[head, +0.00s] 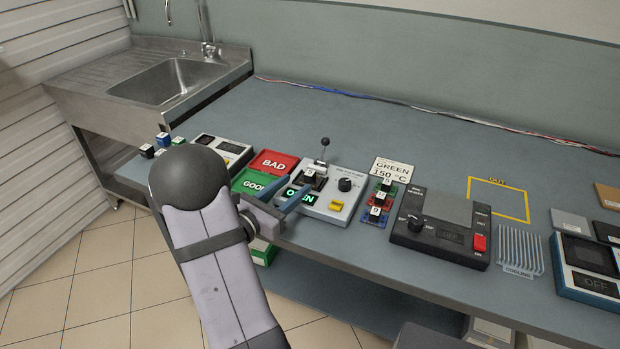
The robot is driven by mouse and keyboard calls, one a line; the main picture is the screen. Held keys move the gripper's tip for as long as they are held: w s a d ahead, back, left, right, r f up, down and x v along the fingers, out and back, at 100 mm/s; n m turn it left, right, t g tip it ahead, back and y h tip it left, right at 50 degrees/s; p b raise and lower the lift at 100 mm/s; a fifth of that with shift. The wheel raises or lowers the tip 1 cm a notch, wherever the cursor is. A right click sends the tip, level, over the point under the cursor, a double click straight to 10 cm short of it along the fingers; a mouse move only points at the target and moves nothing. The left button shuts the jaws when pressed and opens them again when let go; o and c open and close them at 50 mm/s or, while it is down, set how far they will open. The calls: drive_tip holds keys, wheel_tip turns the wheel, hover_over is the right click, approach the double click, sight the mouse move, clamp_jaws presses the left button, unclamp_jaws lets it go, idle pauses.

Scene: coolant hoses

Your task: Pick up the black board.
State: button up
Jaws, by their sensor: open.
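A flat dark piece (607,234) that looks like the black board lies at the far right edge of the head view, behind the blue-edged device. It is cut off by the picture edge. My gripper (294,188) is far to its left, over the bench's front part by the socket station. Its two blue fingers are apart, and I see nothing held between them. Small black blocks with white number labels also sit on the coloured holders (378,200) and in the socket station (333,200).
A black control box (440,228), a grey cooling rack (519,252) and a blue-edged device (588,268) reading OFF line the front right. Red BAD (273,162) and green GOOD (250,181) trays are left. A yellow outline (498,200) is empty.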

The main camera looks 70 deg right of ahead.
sight(307, 176)
drive_tip(key=shift+p+x, duration=0.5)
drive_tip(key=shift+x, duration=2.1)
drive_tip(key=shift+s, duration=0.1)
clamp_jaws()
